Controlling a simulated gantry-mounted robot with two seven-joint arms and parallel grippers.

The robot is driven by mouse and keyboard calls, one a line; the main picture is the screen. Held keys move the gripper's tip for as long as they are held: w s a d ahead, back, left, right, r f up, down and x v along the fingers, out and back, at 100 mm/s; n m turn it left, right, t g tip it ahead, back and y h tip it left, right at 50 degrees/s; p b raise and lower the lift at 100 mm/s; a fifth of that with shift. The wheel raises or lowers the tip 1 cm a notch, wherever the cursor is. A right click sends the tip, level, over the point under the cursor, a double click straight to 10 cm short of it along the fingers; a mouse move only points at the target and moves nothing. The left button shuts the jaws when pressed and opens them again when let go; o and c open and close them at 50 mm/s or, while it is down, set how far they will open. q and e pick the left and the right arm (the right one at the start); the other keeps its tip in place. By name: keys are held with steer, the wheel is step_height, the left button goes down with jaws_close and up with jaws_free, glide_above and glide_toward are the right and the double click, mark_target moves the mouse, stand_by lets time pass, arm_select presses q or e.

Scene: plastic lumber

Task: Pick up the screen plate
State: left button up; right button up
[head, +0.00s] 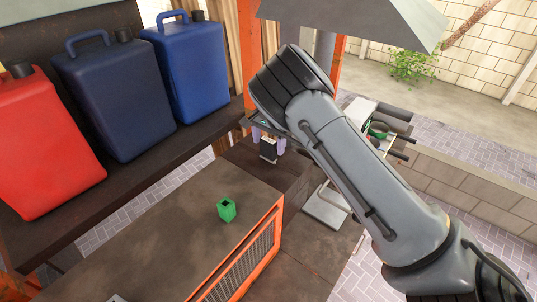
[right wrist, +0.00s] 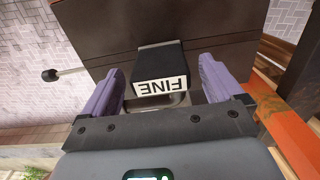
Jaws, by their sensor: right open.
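A black block-shaped handle (right wrist: 160,62) with a white label reading FINE, upside down in the right wrist view, appears to be part of the screen plate. Any plate below it is hidden or cannot be made out. My right gripper (right wrist: 160,84) is open, with one purple finger on each side of the handle and visible gaps between. In the head view, the labelled handle (head: 268,149) is small and dark beneath my right gripper (head: 267,137), near the orange post. Contact cannot be seen. My left gripper is not in view.
Red (head: 45,140), dark blue (head: 115,95) and blue (head: 187,70) jerrycans stand on a dark shelf at left. A small green block (head: 226,209) sits on the brown-topped machine (head: 165,235) with an orange-framed grille. A dark rod with a knob (right wrist: 50,75) lies left of the handle.

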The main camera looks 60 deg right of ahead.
steer(key=c, duration=1.5)
steer(key=shift+c, duration=0.2)
step_height(320, 180, up, 8)
steer(key=shift+r+b, duration=0.15)
steer(key=shift+b, duration=0.5)
steer(key=shift+r, duration=0.9)
step_height(320, 180, up, 10)
steer(key=p, duration=1.1)
